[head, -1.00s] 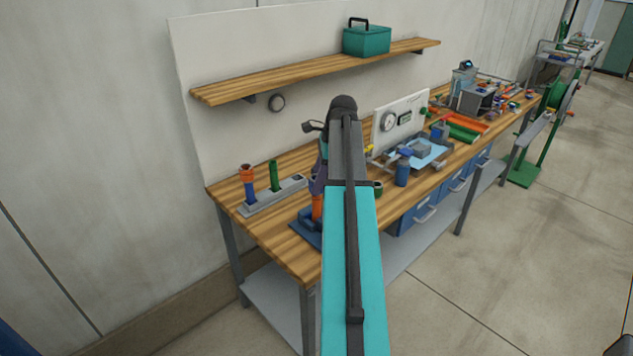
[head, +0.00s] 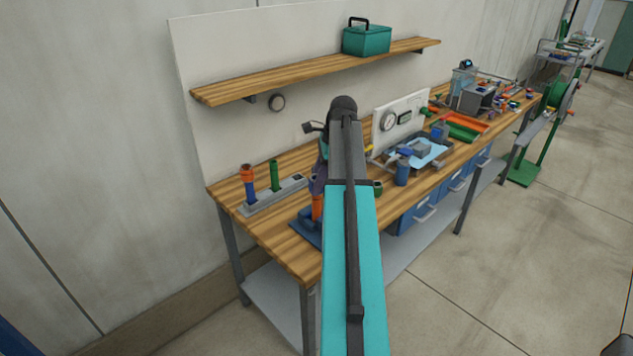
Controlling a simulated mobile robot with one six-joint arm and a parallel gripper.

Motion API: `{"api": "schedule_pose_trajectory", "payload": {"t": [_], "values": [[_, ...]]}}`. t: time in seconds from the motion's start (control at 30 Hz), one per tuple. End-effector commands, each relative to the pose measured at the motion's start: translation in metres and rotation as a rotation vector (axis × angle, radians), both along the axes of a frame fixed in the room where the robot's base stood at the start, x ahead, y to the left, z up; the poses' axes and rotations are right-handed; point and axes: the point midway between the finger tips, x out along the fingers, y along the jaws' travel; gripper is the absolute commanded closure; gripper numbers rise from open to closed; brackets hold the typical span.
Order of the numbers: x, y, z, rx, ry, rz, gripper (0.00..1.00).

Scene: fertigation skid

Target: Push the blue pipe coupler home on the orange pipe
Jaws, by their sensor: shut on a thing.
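An orange pipe (head: 317,208) stands upright in a blue holder (head: 305,229) at the front of the bench, partly hidden by my arm. My gripper (head: 318,184) is directly above this pipe, pointing down, mostly behind my arm. It is shut on a dark bluish piece at the pipe's top, which looks like the blue pipe coupler; my arm and the small size hide its outline. I cannot tell how far the coupler sits over the pipe.
A grey rack (head: 288,191) at left holds a blue-and-orange upright piece (head: 248,184) and a green one (head: 274,175). To the right are a blue cylinder (head: 401,173), a gauge panel (head: 400,121) and a tray. A shelf (head: 310,75) with a teal box (head: 367,40) hangs above.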

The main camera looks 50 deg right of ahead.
Motion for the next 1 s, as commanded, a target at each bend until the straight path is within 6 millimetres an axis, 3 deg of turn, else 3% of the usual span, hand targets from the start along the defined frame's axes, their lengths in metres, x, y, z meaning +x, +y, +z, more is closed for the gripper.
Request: {"api": "schedule_pose_trajectory", "payload": {"t": [1.0], "values": [[-0.0003,-0.0004,-0.0079,0.000,0.000,-0.001,0.84]]}}
